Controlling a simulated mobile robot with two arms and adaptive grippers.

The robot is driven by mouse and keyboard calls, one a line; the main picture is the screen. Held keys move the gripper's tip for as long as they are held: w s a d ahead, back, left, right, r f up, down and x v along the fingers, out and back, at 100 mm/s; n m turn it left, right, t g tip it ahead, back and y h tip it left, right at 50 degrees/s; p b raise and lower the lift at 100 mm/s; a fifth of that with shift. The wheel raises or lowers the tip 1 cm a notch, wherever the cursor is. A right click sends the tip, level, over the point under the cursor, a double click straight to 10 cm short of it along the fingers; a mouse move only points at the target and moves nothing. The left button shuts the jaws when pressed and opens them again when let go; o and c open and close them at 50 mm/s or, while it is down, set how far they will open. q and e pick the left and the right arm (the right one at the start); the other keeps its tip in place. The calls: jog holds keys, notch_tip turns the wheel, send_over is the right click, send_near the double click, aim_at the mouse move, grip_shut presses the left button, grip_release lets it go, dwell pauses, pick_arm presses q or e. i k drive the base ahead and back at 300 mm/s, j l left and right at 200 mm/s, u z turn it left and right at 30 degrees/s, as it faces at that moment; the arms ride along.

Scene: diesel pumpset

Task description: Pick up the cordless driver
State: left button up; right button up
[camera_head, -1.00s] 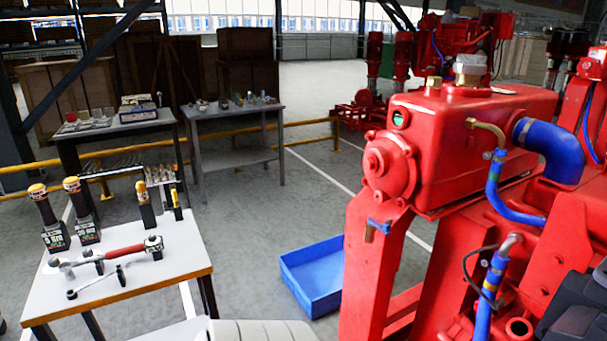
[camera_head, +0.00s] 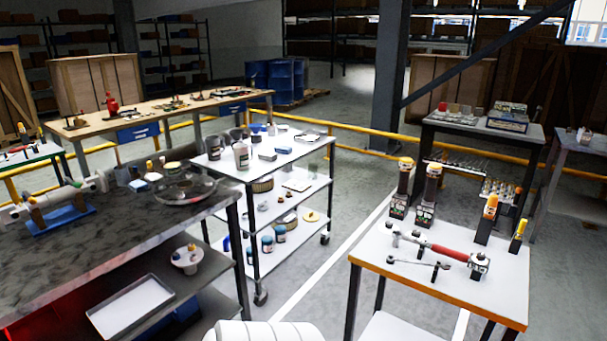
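On a small white table (camera_head: 385,258) at the right, two dark upright tools with yellow tops stand side by side at the back left. One is a left upright tool (camera_head: 404,180) and the other a right upright tool (camera_head: 430,187), each on a block-like base with small markings. They may be cordless drivers, but I cannot tell for sure. A red-handled wrench (camera_head: 445,253) and a smaller dark wrench (camera_head: 420,264) lie in front of them. Two slimmer tools with orange and yellow tops (camera_head: 488,212) stand at the right. Neither of my grippers is in view.
A white shelved cart (camera_head: 262,172) with cans and bottles stands mid-picture. A dark workbench (camera_head: 110,245) fills the left. A yellow rail (camera_head: 365,130) runs behind. Open floor lies between the cart and the small table.

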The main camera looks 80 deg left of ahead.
aim_at(406, 164)
jog(key=u, duration=1.85)
